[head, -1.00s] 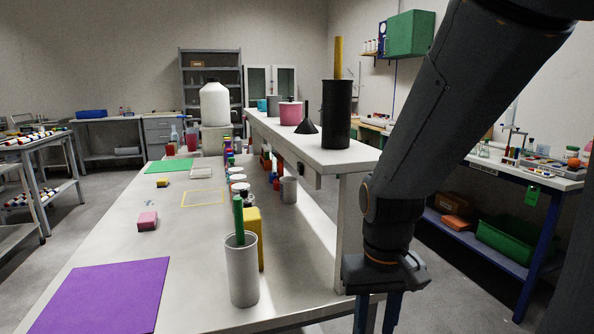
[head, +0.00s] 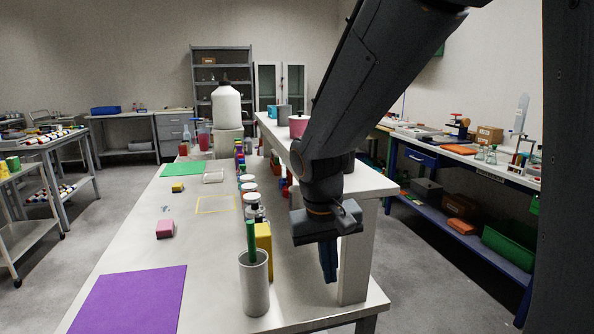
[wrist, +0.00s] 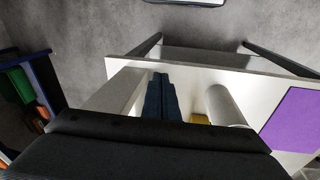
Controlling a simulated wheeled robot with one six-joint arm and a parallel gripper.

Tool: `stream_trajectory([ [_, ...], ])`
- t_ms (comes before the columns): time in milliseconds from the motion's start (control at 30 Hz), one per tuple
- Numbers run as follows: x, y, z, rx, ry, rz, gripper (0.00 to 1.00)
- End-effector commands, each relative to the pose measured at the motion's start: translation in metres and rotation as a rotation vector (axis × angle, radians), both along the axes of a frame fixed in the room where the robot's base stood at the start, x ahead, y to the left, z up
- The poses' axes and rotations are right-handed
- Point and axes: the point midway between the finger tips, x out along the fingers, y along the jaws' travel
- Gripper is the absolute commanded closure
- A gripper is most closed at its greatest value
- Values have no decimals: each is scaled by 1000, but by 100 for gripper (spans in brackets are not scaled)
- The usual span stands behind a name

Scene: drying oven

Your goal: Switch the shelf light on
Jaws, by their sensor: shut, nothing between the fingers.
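The white raised shelf (head: 375,182) stands along the right side of the bench (head: 215,290). The small dark switch box seen earlier on the shelf's front edge is now hidden behind my arm, and I cannot tell whether the light is on. My gripper (head: 329,279) is shut and empty, pointing down in front of the shelf's near end support, with its blue fingers above the bench. In the wrist view the fingers (wrist: 159,96) are together, between the shelf's support (wrist: 112,92) and a grey-white cup (wrist: 222,105).
A grey cup (head: 254,285) with a green stick and a yellow block (head: 264,243) stand left of my gripper. Jars (head: 250,186) line the bench behind. A purple mat (head: 130,300) lies at the front left. A pink pot (head: 298,127) stands on the shelf.

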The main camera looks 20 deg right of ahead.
Motion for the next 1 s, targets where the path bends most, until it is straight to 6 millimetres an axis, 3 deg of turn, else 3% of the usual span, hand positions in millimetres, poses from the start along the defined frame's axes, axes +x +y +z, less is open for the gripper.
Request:
stream_trajectory([
  [33, 6, 10, 16, -10, -10, 18, 100],
  [267, 36, 55, 67, -63, -67, 67, 100],
  [400, 75, 82, 115, -193, -124, 13, 100],
  [600, 106, 113, 179, -323, -241, -81, 100],
  [800, 116, 125, 207, -369, -305, -134, 100],
  [1000, 116, 126, 209, -373, -310, -140, 100],
])
